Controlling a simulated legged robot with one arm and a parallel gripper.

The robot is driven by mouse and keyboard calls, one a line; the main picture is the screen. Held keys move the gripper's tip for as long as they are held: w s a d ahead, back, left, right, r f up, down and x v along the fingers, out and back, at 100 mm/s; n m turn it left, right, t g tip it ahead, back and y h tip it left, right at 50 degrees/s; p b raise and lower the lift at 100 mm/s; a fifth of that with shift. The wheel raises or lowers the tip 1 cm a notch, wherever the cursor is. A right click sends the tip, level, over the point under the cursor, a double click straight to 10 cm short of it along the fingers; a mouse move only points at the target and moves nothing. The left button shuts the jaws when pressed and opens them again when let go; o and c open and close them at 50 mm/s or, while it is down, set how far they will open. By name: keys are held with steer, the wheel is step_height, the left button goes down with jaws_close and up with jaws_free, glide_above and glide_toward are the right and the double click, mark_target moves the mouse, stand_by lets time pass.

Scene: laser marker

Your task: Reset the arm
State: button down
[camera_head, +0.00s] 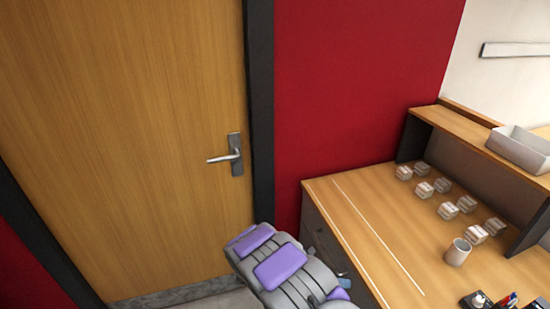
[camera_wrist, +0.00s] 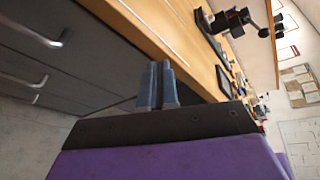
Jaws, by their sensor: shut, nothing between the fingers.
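My arm, grey with purple pads, shows at the bottom centre of the head view. My gripper (camera_wrist: 158,86) is in the middle of the wrist view, its two grey-blue fingers together with nothing between them. It is apart from the drawers and close to the desk edge in that view. In the head view the fingers cannot be made out clearly.
A wooden desk (camera_head: 345,205) stands at the right, with several small cubes, a cup (camera_head: 458,252) and a shelf holding a grey tray (camera_head: 520,148). A wooden door (camera_head: 120,130) with a metal handle (camera_head: 234,155) is at the left. Drawers (camera_wrist: 50,60) show in the wrist view.

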steer(key=s+d+r+m+g+y, duration=0.2)
steer(key=s+r+m+g+y, duration=0.1)
steer(key=s+r+m, duration=0.6)
steer(key=s+d+r+m+g+y, duration=0.3)
steer(key=s+r+m, duration=0.4)
steer(key=r+m, duration=0.25)
steer(key=s+a+r+m+t+y, duration=0.1)
steer(key=s+a+r+m+y, duration=0.2)
steer(key=s+a+m, duration=0.3)
steer(key=s+a+r+m+t+y, duration=0.2)
steer(key=s+a+r+m+y, duration=0.2)
steer(key=s, duration=0.7)
steer(key=shift+a+m+y, duration=0.8)
steer(key=shift+a+m, duration=0.35)
steer(key=shift+m, duration=0.1)
steer(key=shift+d, duration=0.15)
